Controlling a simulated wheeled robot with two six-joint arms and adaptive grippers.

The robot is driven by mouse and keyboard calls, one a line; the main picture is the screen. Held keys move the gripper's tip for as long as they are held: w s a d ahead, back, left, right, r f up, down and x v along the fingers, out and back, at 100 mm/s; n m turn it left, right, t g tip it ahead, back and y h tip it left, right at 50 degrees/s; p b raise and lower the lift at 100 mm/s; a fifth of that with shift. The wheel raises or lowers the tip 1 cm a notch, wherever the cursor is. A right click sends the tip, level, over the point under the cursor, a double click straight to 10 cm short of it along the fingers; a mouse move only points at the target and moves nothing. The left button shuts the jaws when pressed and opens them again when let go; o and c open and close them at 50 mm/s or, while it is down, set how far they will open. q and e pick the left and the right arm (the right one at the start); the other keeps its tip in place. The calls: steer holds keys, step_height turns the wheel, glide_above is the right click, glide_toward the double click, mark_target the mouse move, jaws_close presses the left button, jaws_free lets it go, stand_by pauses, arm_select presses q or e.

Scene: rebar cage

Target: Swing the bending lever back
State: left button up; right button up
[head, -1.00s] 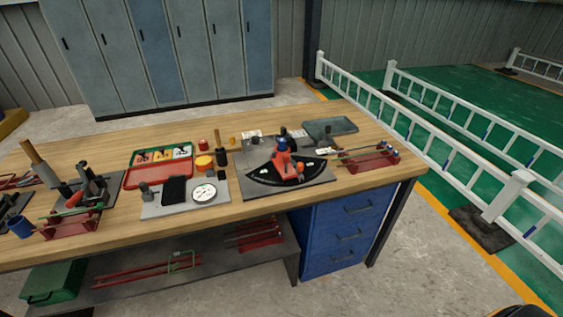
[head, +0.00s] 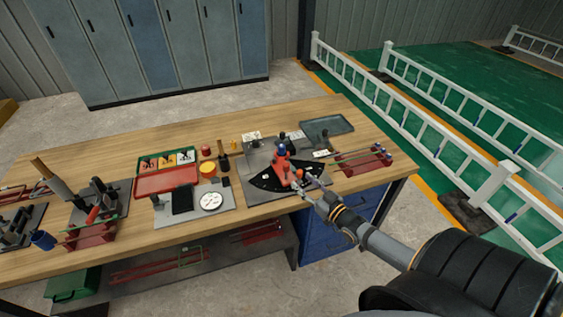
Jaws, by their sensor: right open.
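The bending lever (head: 281,163) is red-orange with a blue top. It stands on the bender, a black fan-shaped plate (head: 262,182) on a grey base, near the right part of the workbench. My right gripper (head: 306,182) is open at the lower right of the lever, close to its red end; I cannot tell whether they touch. The gripper and wrist hide the right part of the black plate. My left gripper is not in view.
A red rack with rods (head: 364,161) stands right of the bender, and a grey tray (head: 327,128) lies behind it. A plate with a white dial (head: 212,201) is to the left. Blue drawers (head: 322,232) are below; white railings (head: 440,152) stand at right.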

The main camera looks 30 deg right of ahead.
mark_target(289, 168)
steer(key=w+b, duration=0.1)
steer(key=w, duration=0.1)
steer(key=w+b, duration=0.2)
steer(key=w, duration=0.1)
steer(key=w+b, duration=0.2)
steer(key=w, duration=0.1)
steer(key=shift+w+a+f, duration=0.1)
steer(key=shift+a+f, duration=0.05)
steer(key=shift+a, duration=0.1)
steer(key=shift+w+r+p, duration=0.3)
steer(key=shift+w+p, duration=0.1)
steer(key=shift+p, duration=0.1)
steer(key=shift+w+a, duration=0.15)
steer(key=shift+w, duration=0.5)
steer(key=shift+w, duration=0.1)
steer(key=shift+c, duration=0.4)
jaws_close()
